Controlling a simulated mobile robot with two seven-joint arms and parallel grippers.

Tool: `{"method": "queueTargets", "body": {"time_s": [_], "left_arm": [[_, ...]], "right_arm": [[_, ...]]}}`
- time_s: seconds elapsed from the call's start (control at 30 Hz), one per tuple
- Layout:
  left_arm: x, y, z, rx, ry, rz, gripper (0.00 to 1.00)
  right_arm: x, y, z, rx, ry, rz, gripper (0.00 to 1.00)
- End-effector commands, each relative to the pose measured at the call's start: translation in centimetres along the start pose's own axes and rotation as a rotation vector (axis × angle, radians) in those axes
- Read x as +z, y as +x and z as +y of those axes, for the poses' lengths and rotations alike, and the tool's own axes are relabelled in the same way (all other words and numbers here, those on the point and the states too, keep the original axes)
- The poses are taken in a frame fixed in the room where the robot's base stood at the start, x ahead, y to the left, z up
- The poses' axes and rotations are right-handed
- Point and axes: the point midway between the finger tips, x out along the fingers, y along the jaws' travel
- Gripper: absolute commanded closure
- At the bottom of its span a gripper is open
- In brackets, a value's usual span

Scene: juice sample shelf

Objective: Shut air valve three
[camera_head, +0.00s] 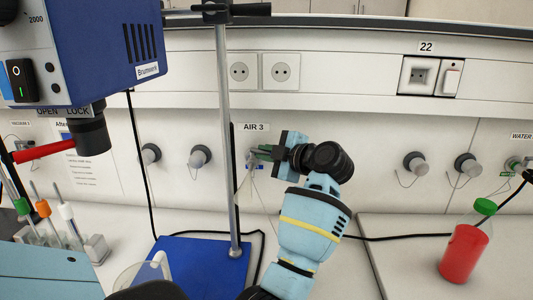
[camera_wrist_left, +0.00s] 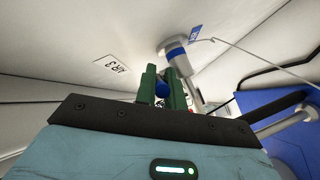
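The label AIR 3 (camera_head: 257,127) is on the white wall panel, and it also shows in the left wrist view (camera_wrist_left: 117,67). Air valve three (camera_head: 251,158) sits below it, partly hidden by my left gripper. In the left wrist view the valve (camera_wrist_left: 177,56) is a grey fitting with a blue band and a blue tag. My left gripper (camera_head: 263,153) is at the valve, and its green fingers stand on either side of a blue knob-like part (camera_wrist_left: 161,89). Whether they press on it I cannot tell. My right gripper is not in view.
A metal stand rod (camera_head: 223,150) rises just left of the valve from a blue base (camera_head: 205,265). A blue Braunwerk device (camera_head: 90,50) is at upper left. A red juice bottle (camera_head: 464,252) with a green cap stands right. Tubes with coloured caps (camera_head: 43,208) stand left.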

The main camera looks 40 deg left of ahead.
Motion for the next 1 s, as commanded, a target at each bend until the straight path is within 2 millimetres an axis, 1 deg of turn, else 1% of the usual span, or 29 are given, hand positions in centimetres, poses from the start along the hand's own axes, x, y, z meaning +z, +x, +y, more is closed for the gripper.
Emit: {"method": "queueTargets", "body": {"time_s": [0.03, 0.07, 0.47, 0.67, 1.0], "left_arm": [[0.01, -0.02, 0.0, 0.0, 0.0, 0.0, 0.98], [0.01, -0.02, 0.0, 0.0, 0.0, 0.0, 1.0], [0.1, 0.01, 0.09, -0.012, -0.003, 0.014, 1.0], [0.47, 0.16, 0.34, -0.064, -0.023, 0.093, 1.0], [0.88, 0.45, 0.51, -0.133, -0.052, 0.211, 1.0]], "right_arm": [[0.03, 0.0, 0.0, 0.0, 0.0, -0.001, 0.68], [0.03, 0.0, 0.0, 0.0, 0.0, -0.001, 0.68], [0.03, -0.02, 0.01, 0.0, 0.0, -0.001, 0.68], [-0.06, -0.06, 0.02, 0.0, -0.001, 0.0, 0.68], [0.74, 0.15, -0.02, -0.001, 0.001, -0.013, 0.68]]}}
